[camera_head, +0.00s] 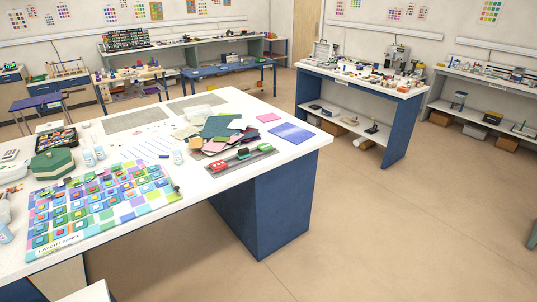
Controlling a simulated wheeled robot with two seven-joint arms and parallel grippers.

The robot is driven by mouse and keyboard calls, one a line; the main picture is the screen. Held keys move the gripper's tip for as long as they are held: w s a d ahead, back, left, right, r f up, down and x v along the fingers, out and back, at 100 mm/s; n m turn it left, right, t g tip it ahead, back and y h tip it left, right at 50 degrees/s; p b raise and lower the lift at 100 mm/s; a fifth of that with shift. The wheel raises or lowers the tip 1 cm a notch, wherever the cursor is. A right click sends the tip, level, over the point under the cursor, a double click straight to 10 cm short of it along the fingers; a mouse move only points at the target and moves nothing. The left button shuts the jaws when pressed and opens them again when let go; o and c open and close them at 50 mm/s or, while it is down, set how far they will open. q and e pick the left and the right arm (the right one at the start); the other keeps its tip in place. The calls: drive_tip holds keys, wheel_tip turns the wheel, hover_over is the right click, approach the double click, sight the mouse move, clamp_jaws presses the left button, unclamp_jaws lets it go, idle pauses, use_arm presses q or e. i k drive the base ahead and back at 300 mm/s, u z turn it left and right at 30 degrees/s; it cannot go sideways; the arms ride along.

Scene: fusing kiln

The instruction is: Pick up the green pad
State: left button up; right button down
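A dark green flat sheet (222,126), the thing here most like a green pad, lies on top of a pile of coloured sheets on the white worktable (300,150). I cannot tell for sure that it is the pad. A green many-sided box (52,164) with a pale band stands at the left of the same table. Neither of my grippers is in view.
A colourful layout panel (100,205) with many small tiles covers the table's front left. A grey tray (262,154) with red, black and green tools lies near the front edge. A blue sheet (291,133) lies right of the pile. The floor (370,225) at right is clear.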

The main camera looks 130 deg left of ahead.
sight(244, 153)
drive_tip(key=u, duration=4.55)
drive_tip(key=i, duration=2.45)
drive_tip(key=z, duration=0.55)
